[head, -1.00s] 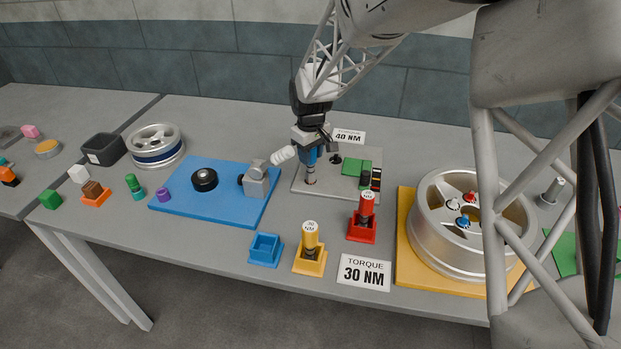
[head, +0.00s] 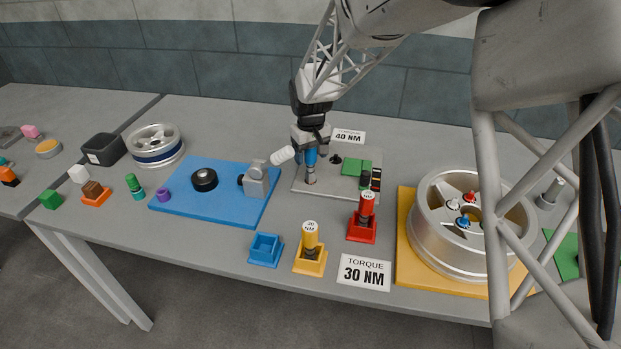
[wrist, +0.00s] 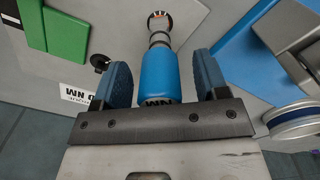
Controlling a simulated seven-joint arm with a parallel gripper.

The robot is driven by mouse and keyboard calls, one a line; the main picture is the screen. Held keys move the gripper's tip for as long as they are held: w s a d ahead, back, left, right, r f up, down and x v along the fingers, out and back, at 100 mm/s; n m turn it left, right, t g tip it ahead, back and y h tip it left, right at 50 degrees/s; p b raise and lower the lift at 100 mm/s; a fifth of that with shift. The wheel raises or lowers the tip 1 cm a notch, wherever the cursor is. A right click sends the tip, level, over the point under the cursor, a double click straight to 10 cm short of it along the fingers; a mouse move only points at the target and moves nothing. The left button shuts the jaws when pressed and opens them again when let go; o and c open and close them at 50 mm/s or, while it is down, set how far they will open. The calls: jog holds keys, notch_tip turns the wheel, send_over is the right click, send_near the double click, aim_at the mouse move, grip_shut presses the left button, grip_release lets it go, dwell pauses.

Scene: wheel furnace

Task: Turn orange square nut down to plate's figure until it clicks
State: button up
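A blue torque tool (head: 310,160) stands upright on the grey plate (head: 335,187), its lower end on a small fitting. In the wrist view the tool (wrist: 158,75) points away from me, with "NM" lettering near its top. Small orange bits of the nut (wrist: 158,15) show around its tip; the nut is mostly hidden under the tool. My gripper (head: 310,147) is over the tool's upper part. In the wrist view its fingers (wrist: 162,62) stand on both sides of the tool, with a narrow gap showing on each side.
A "40 NM" sign (head: 349,136) stands behind the plate; a "30 NM" sign (head: 364,272) lies in front. Red (head: 365,213) and yellow (head: 310,242) tools stand in holders beside an empty blue holder (head: 265,249). A blue board (head: 220,207) and a wheel (head: 460,250) flank the plate.

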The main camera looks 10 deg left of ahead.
jog(key=shift+r, duration=0.1)
jog(key=shift+r, duration=3.85)
jog(key=shift+d, duration=0.1)
jog(key=shift+s+d+r, duration=0.15)
jog(key=shift+d+r, duration=0.05)
jog(key=shift+d, duration=0.1)
jog(key=s+d+r+m, duration=0.1)
jog(key=s+d+r, duration=0.2)
jog(key=s+d, duration=0.3)
jog(key=s+d+r+m+t, duration=0.1)
jog(key=s+d+r+m, duration=0.15)
jog(key=d, duration=0.55)
jog(key=s+d+r+m, duration=0.1)
jog(key=s+d+r, duration=0.35)
jog(key=d, duration=0.25)
jog(key=s+d+m, duration=0.1)
jog(key=s+d, duration=0.3)
jog(key=s, duration=0.4)
jog(key=s+d+f+m+t, duration=0.1)
jog(key=s+d, duration=0.4)
jog(key=s, duration=0.3)
jog(key=s+d+f+m, duration=0.1)
jog(key=s+d, duration=0.3)
jog(key=s, duration=0.4)
jog(key=shift+d+m+t, duration=0.3)
jog(key=shift+m, duration=0.15)
